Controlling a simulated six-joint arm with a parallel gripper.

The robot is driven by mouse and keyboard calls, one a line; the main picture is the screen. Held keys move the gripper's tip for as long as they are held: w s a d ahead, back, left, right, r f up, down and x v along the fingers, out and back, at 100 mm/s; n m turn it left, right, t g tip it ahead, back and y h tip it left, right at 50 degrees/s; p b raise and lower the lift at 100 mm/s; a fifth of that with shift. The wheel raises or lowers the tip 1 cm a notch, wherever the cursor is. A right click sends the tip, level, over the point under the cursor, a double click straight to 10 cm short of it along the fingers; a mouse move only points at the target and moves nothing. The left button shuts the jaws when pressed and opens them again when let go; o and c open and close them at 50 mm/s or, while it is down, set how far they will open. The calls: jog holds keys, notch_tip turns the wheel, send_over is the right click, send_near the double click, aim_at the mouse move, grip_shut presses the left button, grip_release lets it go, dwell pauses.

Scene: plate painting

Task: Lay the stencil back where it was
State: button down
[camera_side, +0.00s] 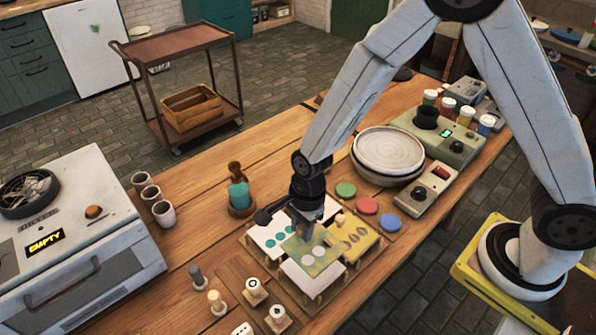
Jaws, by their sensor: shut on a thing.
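My gripper (306,229) points down over a group of flat sheets on low wooden stands. It is shut on an olive-yellow stencil (294,246) with round openings, which look white. The stencil overlaps the white sheets around it; I cannot tell whether it touches them or hangs just above. A white sheet with teal dots (262,231) lies to the left. A yellow stencil with leaf-shaped openings (367,241) lies to the right. A plain white sheet (308,283) lies in front. My gripper hides part of the held stencil's far edge.
Green, red and blue discs (367,205) lie behind the sheets, near stacked pale plates (389,150). A teal bottle (239,195) stands to the left. Stamps (255,290) stand in front left. A machine marked EMPTY (70,240) and cups (164,213) are farther left.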

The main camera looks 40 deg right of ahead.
aim_at(302, 248)
jog(key=shift+f, duration=2.15)
jog(key=shift+f, duration=1.8)
jog(key=shift+f, duration=0.1)
jog(key=shift+c, duration=2)
grip_release()
jog(key=shift+r, duration=0.2)
jog(key=shift+d+r, duration=0.25)
jog(key=shift+r, duration=1.7)
jog(key=shift+d+r, duration=0.25)
jog(key=shift+r, duration=1.75)
jog(key=shift+d+r, duration=0.25)
jog(key=shift+r, duration=1.7)
jog(key=shift+d, duration=0.1)
